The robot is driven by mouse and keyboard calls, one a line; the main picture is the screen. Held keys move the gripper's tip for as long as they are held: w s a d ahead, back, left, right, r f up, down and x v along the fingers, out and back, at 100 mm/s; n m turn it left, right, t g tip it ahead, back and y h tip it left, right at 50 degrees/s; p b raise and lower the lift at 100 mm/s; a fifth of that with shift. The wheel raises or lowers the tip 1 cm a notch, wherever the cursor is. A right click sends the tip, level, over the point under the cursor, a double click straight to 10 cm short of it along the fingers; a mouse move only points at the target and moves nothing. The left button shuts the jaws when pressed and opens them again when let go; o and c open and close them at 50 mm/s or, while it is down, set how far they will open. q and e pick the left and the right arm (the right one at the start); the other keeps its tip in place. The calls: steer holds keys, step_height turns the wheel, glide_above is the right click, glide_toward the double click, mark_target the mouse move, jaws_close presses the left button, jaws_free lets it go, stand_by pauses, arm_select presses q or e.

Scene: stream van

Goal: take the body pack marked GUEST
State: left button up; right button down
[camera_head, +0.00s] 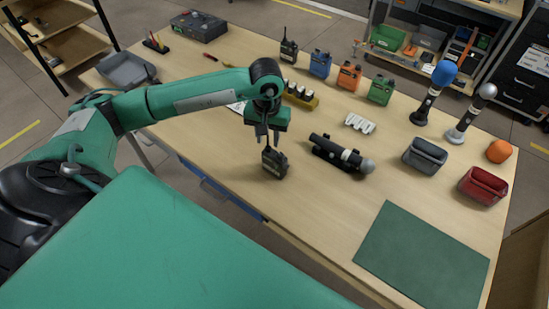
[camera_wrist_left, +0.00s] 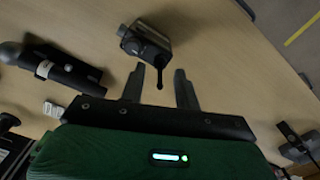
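A dark body pack with a short antenna (camera_head: 274,163) stands on the table in front of the gripper. No marking on it can be read. It also shows in the left wrist view (camera_wrist_left: 150,45), just beyond the fingertips, its antenna lying between them in the picture. My left gripper (camera_head: 268,138) is open and empty, pointing down just above this pack. More packs stand in a row at the back: a black one (camera_head: 288,49), a blue one (camera_head: 320,64), an orange one (camera_head: 349,76) and a green one (camera_head: 381,89). My right gripper is out of view.
A black microphone (camera_head: 340,153) lies just right of the pack. A yellow battery holder (camera_head: 301,97) is behind it. Two upright microphones (camera_head: 432,92), a grey bin (camera_head: 424,156), a red bin (camera_head: 482,186) and a green mat (camera_head: 425,256) fill the right side. The front-left tabletop is clear.

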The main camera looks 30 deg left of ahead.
arm_select(q)
jaws_close()
steer(key=shift+r, duration=0.15)
